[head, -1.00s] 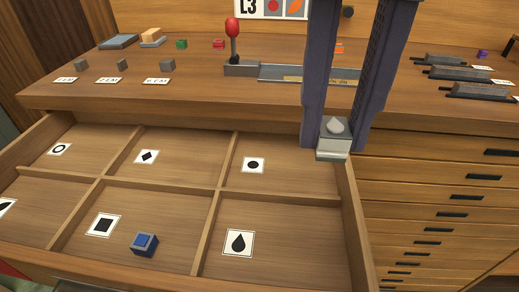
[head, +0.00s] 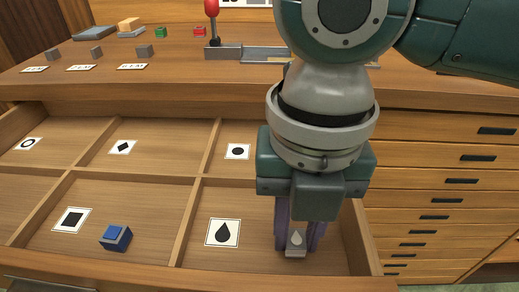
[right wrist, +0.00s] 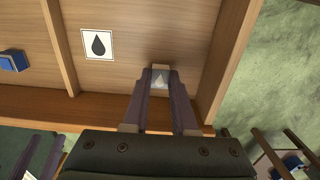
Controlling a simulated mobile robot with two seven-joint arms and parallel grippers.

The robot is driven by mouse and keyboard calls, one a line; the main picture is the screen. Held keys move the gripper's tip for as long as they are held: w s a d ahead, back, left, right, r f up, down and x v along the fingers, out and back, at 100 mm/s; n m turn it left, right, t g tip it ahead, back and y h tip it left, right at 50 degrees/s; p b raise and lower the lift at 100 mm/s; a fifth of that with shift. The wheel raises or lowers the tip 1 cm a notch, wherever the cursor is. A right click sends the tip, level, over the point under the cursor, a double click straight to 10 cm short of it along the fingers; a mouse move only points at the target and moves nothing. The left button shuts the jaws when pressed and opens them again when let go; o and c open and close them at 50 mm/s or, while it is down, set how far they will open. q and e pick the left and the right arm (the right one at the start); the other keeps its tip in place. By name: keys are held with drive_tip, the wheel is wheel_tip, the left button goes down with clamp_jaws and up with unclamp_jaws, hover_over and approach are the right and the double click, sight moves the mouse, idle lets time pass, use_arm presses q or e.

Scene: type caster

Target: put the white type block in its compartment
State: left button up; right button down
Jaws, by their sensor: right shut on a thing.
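The white type block (head: 296,252) has a raised teardrop on its top face. My right gripper (head: 298,238) points down into the front right compartment of the open drawer and is shut on the block. The right wrist view also shows the block (right wrist: 160,80) between the fingertips of the gripper (right wrist: 160,84). A card with a black teardrop (head: 223,232) lies in that same compartment, left of the block. I cannot tell whether the block touches the drawer floor.
A blue block (head: 116,237) sits in the neighbouring compartment to the left, beside a black square card (head: 73,220). Wooden dividers (head: 186,225) separate the compartments. The drawer's right wall (head: 358,237) is close to my right gripper. The desk (head: 180,85) holds several small items.

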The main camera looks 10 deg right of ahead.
sight(296, 237)
drive_tip(key=shift+f, duration=0.6)
drive_tip(key=shift+f, duration=0.15)
drive_tip(key=c, duration=0.7)
unclamp_jaws()
drive_tip(key=shift+r, duration=0.25)
drive_tip(key=shift+r+p, duration=1.6)
drive_tip(key=shift+r, duration=4.35)
